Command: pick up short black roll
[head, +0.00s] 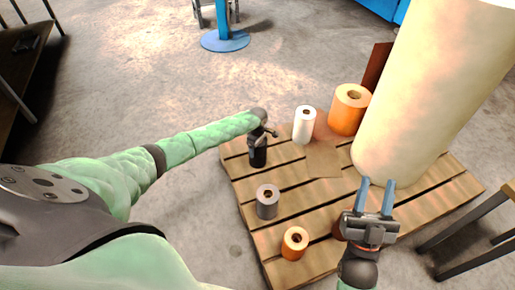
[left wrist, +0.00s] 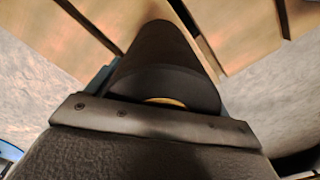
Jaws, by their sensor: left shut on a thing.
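The short black roll (head: 258,157) stands upright near the far left edge of the wooden pallet in the head view. My left gripper (head: 262,136) is at the roll's top, with its arm reaching in from the left. In the left wrist view the black roll (left wrist: 160,72) fills the space in front of the gripper (left wrist: 155,105), which is shut on it. The head view does not show clearly whether the roll touches the pallet. My right gripper (head: 376,198) is open and empty above the pallet's right part, its two blue-grey fingers apart.
On the pallet (head: 310,225) stand a white roll (head: 304,125), a large orange roll (head: 349,110), a grey roll (head: 267,201), a small orange roll (head: 294,243) and a big cream roll (head: 430,90). A brown sheet (head: 323,160) lies behind the middle. Open floor (head: 130,70) lies left.

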